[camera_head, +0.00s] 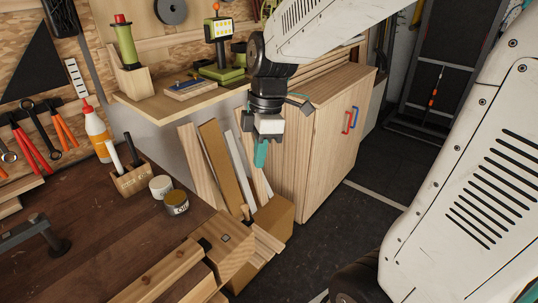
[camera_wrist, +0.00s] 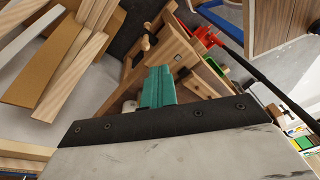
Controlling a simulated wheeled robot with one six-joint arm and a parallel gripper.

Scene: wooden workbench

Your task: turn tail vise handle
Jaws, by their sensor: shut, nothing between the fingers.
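The wooden tail vise (camera_head: 232,252) is at the right end of the dark-topped workbench in the head view. In the wrist view, the vise (camera_wrist: 178,48) lies beyond my fingers. Its handle (camera_wrist: 147,42), a short wooden bar with rounded ends, sticks out on the vise's left side. In the head view, a small knob (camera_head: 245,212) behind the vise looks like part of the handle. My gripper (camera_head: 260,153) hangs above and behind the vise, apart from it. Its teal fingers (camera_wrist: 158,86) are shut with nothing between them.
Boards (camera_head: 222,160) lean beside a wooden cabinet (camera_head: 325,130) behind the vise. A cardboard box (camera_head: 275,215) stands on the floor close to the vise. Cans (camera_head: 176,203), a tool holder (camera_head: 132,182) and a glue bottle (camera_head: 97,135) stand on the bench.

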